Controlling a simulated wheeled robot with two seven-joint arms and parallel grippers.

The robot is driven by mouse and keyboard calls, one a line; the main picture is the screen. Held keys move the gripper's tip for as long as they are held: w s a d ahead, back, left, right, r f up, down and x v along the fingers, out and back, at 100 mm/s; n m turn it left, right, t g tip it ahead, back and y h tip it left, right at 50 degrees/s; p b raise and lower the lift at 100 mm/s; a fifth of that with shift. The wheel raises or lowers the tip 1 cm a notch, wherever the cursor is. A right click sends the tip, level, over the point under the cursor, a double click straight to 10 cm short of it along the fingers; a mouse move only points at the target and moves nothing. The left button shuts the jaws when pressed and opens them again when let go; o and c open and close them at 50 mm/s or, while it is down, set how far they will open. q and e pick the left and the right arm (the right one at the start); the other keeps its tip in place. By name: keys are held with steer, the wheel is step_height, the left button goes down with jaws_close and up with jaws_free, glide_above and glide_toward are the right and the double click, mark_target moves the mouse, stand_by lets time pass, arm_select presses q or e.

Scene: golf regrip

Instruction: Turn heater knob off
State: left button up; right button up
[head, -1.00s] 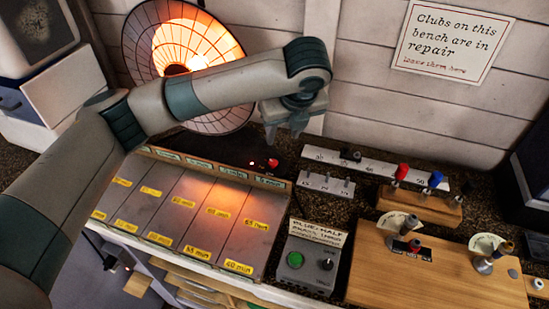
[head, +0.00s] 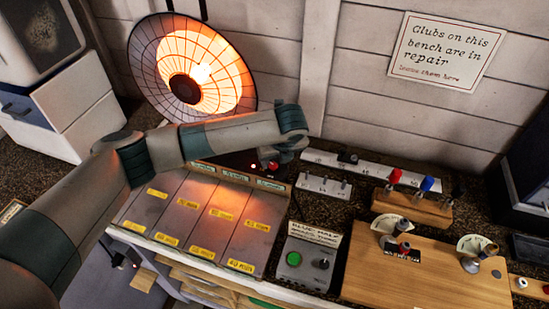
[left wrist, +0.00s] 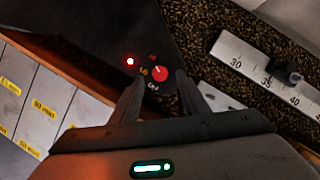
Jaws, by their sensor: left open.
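The heater (head: 190,65) is a round dish with a wire grille, glowing orange, at the back left in the head view. Its red knob (left wrist: 159,74) sits on a dark control base (left wrist: 140,30) in the left wrist view, beside a lit red lamp (left wrist: 130,61). In the head view the knob (head: 273,166) shows just below my left gripper (head: 287,158). In the wrist view my left gripper (left wrist: 160,92) is open, with its fingertips on either side of the knob's near side. I cannot tell whether they touch it. My right gripper is not in view.
A white ruler strip (head: 378,168) and a small grey rack (head: 323,188) lie right of the knob. A control box with a green button (head: 294,259) and a wooden board (head: 430,280) are at the front right.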

mark_target(273, 167)
arm_select(q)
steer(key=shift+x, duration=1.3)
steer(key=c, duration=1)
